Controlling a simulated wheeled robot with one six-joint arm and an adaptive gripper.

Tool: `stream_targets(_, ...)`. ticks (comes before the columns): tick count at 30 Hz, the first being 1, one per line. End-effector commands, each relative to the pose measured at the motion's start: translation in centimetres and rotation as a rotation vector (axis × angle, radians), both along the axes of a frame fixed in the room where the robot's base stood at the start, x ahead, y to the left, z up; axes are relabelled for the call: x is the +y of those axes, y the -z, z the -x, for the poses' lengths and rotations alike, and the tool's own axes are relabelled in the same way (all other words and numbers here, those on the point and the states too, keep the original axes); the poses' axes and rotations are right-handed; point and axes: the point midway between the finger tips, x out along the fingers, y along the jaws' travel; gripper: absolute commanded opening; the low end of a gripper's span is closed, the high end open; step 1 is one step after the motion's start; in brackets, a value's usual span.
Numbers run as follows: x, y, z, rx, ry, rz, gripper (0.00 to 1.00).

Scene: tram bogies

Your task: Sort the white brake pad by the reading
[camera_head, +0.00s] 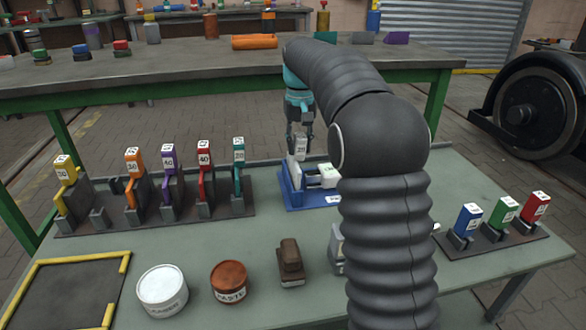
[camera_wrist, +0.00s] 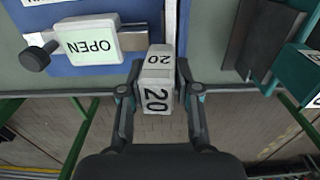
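The white brake pad (camera_head: 300,147) has a block marked 20 and stands upright at the left end of a blue gauge fixture (camera_head: 287,197). In the wrist view the pad's block (camera_wrist: 157,82) sits between both fingers. My gripper (camera_wrist: 158,72) is closed on it; in the head view my gripper (camera_head: 299,128) reaches down from above. A white label reading OPEN (camera_wrist: 90,43) lies on the fixture beside a dark knob (camera_wrist: 38,55). I cannot tell whether the pad rests in the fixture or hangs just above it. My arm hides the fixture's right side.
A left rack (camera_head: 150,218) holds yellow, orange, purple, red and teal pads, with an empty slot near the yellow one. A right rack (camera_head: 497,240) holds blue, green and red pads. A white tub (camera_head: 162,290), paste tub (camera_head: 229,282) and brown block (camera_head: 290,262) stand in front.

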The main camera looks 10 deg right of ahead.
Motion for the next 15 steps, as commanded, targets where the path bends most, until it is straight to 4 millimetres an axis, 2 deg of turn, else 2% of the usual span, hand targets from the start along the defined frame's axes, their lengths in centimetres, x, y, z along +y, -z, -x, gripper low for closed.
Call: stream_targets(15, -0.67, -0.6, 0.02, 0.0, 0.006, 0.008, 0.0)
